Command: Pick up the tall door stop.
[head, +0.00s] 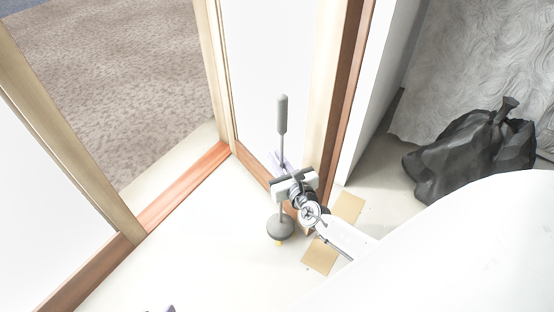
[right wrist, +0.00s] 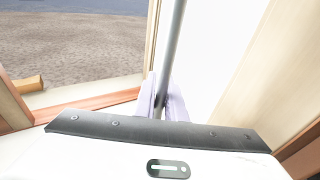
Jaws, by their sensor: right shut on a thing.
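The tall door stop has a dark grey grip (head: 282,115), a thin rod and a round grey base (head: 280,229) with a small orange bit under it. It is upright in front of the white door panel. My right gripper (head: 279,163) is shut on its rod, between grip and base. In the right wrist view the lavender fingers (right wrist: 162,98) close around the grey rod (right wrist: 174,42). I cannot tell whether the base touches the floor. A small dark and lavender tip at the bottom edge of the head view looks like my left gripper (head: 161,309); its jaws are cut off.
A wood-framed door (head: 277,70) stands right behind the door stop. A reddish wooden sill (head: 185,185) runs to the left, with brown carpet beyond. Tan tiles (head: 322,256) lie near my right arm. A black bag (head: 470,160) sits at right. The pale floor at lower left is clear.

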